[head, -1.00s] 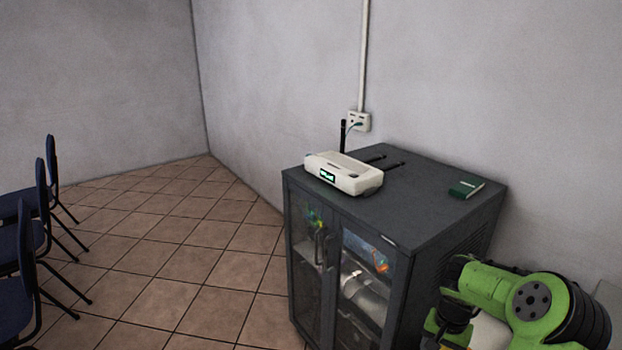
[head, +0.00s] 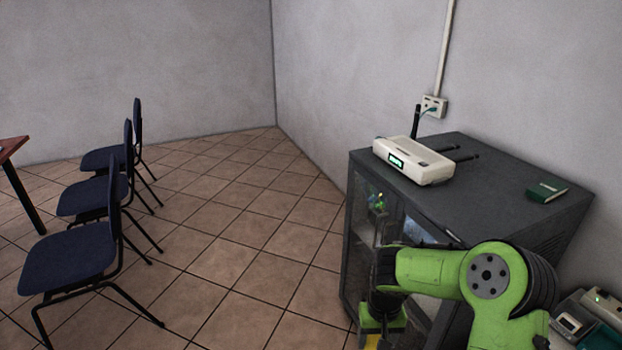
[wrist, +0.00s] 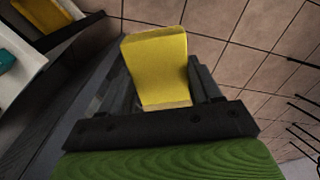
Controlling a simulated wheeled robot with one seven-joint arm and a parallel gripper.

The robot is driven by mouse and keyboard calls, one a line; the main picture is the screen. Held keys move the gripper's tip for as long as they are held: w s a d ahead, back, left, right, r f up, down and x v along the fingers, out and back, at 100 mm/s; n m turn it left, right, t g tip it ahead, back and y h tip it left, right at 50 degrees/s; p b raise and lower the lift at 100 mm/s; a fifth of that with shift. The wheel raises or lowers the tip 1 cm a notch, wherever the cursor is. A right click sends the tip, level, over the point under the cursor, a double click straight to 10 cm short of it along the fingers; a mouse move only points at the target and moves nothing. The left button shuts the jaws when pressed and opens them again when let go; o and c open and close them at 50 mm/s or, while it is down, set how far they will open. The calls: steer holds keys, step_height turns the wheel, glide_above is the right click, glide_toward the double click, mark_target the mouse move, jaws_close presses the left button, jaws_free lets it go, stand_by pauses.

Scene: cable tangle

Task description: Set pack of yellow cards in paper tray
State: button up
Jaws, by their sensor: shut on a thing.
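In the wrist view my gripper (wrist: 160,92) is shut on the pack of yellow cards (wrist: 157,62), with one dark finger on each side of it. The pack is held above the tiled floor, beside the dark cabinet. In the head view my green arm reaches down in front of the cabinet, and a bit of yellow (head: 372,342) shows at the bottom edge under the wrist. The fingertips are out of that view. I cannot make out a paper tray for certain in either view.
A dark cabinet (head: 545,222) with glass doors carries a white router (head: 413,160) and a green book (head: 547,191). Several blue chairs (head: 70,258) and a table edge (head: 14,148) stand at left. Equipment (head: 572,325) sits at lower right. Tiled floor between is clear.

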steer(key=r+p, duration=0.2)
steer(key=p, duration=0.2)
steer(key=s+r+p, duration=0.1)
steer(key=r+p, duration=0.1)
steer(key=p, duration=0.2)
steer(key=shift+r, duration=0.2)
steer(key=p, duration=0.2)
steer(key=shift+s+r+p, duration=0.3)
steer(key=shift+r+p, duration=0.1)
steer(key=shift+f, duration=0.25)
